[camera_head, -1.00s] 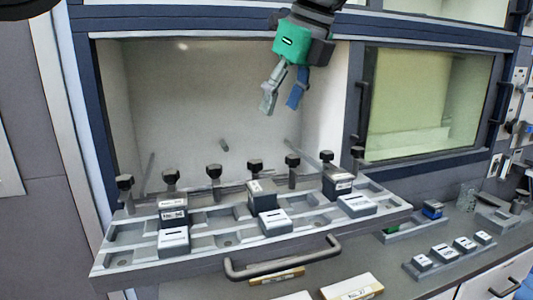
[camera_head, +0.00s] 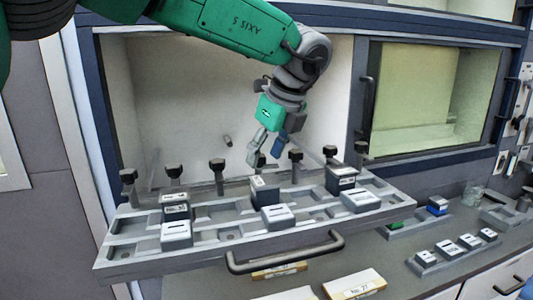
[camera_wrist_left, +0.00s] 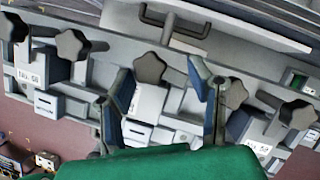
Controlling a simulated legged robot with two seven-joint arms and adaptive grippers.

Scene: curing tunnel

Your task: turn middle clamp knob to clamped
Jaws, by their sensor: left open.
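A grey rack (camera_head: 120,252) carries a row of dark star-headed clamp knobs along its back edge. The middle clamp knob (camera_head: 258,161) stands behind a dark block with a white label (camera_head: 265,189). My left gripper (camera_head: 264,157) points down at this knob, its fingers apart, partly covering it in the head view. In the left wrist view the knob (camera_wrist_left: 149,67) shows between the open fingers (camera_wrist_left: 162,74), nearer one finger. I cannot tell whether the fingers touch it. The right gripper is out of view.
Neighbouring knobs stand close by, one on the left (camera_head: 217,164) and one on the right (camera_head: 296,155). A dark handle (camera_head: 285,254) sticks out in front of the rack. The open chamber (camera_head: 180,110) is behind. A small tray of blocks (camera_head: 452,250) lies right.

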